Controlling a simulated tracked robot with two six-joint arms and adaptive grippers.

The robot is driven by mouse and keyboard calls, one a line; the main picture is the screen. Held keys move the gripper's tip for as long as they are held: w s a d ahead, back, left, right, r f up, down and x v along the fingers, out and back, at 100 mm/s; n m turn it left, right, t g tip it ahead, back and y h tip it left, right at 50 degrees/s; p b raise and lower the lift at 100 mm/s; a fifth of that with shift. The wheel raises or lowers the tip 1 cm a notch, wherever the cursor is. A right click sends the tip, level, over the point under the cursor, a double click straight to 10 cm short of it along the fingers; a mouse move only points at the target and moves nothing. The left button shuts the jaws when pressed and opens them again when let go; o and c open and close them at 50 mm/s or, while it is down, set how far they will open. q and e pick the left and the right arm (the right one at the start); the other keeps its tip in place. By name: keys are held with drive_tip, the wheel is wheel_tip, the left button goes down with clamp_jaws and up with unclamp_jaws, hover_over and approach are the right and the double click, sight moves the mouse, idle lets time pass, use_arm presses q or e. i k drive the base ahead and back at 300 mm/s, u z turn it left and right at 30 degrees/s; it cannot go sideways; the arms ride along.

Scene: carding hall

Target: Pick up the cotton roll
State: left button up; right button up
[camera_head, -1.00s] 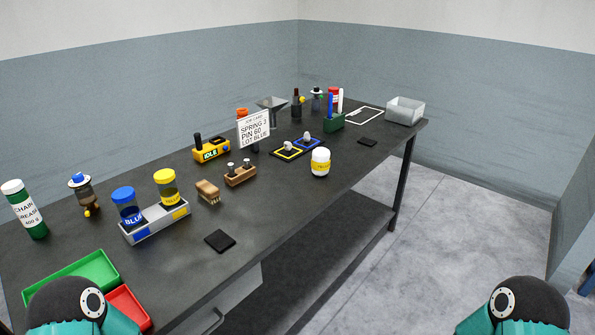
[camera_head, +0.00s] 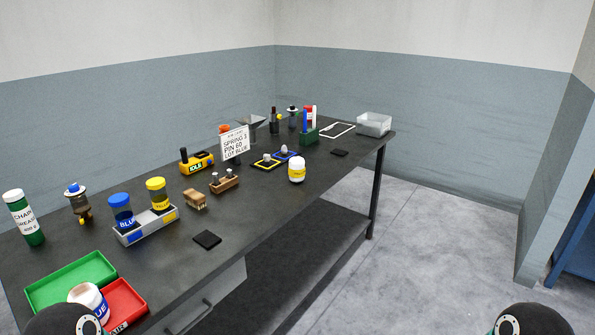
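I cannot make out anything that is plainly a cotton roll. A white jar with a yellow label (camera_head: 297,170) stands near the bench's front edge. Another white jar with a blue label (camera_head: 89,299) leans in the red tray at lower left. Only upper parts of my two arms show at the bottom corners. Both grippers are out of view.
A green tray (camera_head: 55,286) adjoins the red tray (camera_head: 128,297). A sign (camera_head: 235,143) stands mid-bench, a clear bin (camera_head: 374,123) at the far end. The floor (camera_head: 430,260) at right is clear.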

sight(296, 165)
drive_tip(key=z, duration=0.05)
drive_tip(key=i, duration=0.9)
drive_tip(key=u, duration=0.2)
drive_tip(key=k, duration=0.75)
drive_tip(key=z, duration=0.05)
drive_tip(key=i, duration=0.8)
drive_tip(key=z, duration=1.05)
